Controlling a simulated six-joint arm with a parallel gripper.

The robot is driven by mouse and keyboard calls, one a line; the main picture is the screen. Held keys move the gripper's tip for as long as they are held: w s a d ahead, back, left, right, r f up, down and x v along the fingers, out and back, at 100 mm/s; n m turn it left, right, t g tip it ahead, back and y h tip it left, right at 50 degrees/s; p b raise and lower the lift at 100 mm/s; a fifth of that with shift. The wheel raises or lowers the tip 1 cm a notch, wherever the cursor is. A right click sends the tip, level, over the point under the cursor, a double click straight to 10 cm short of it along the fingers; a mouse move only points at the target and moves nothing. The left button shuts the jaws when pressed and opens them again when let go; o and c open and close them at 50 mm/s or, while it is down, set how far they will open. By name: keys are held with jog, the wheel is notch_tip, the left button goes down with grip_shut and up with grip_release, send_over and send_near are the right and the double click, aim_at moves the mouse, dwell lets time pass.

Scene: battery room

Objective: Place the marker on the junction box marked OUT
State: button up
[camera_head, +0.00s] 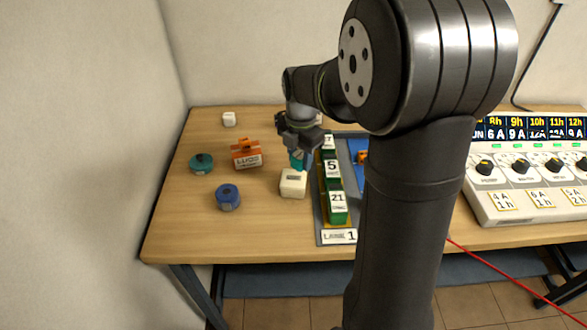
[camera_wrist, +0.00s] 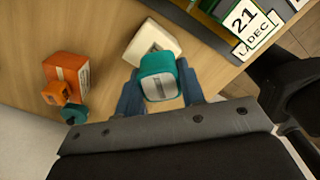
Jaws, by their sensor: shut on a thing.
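My gripper (camera_head: 299,165) is shut on a teal block with a pale top, taken to be the marker (camera_head: 297,158); it also shows between the fingers in the wrist view (camera_wrist: 158,84). A white junction box (camera_head: 293,186) with a dark label strip sits on the table just below and in front of the marker. In the wrist view this box (camera_wrist: 146,40) is partly hidden behind the marker. I cannot tell whether the two touch, and its label is unreadable. Another small white box (camera_head: 229,119) stands at the back left. No OUT lettering is readable.
An orange labelled container (camera_head: 246,155), a teal round thing (camera_head: 201,162) and a blue roll (camera_head: 228,198) stand left on the wooden table (camera_head: 180,215). A grey tray (camera_head: 320,218) of green date-labelled blocks (camera_head: 337,205) is close right. A charger panel (camera_head: 530,205) stands far right.

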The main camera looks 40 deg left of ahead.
aim_at(293, 178)
jog(key=shift+s+a+f, duration=0.35)
jog(key=shift+a+f, duration=0.1)
jog(key=shift+a, duration=0.3)
jog(key=shift+f, duration=2.05)
jog(key=o, duration=1)
jog(key=shift+f, duration=0.15)
notch_tip(293, 178, up, 12)
jog(key=shift+r, duration=0.2)
jog(key=shift+f, duration=0.1)
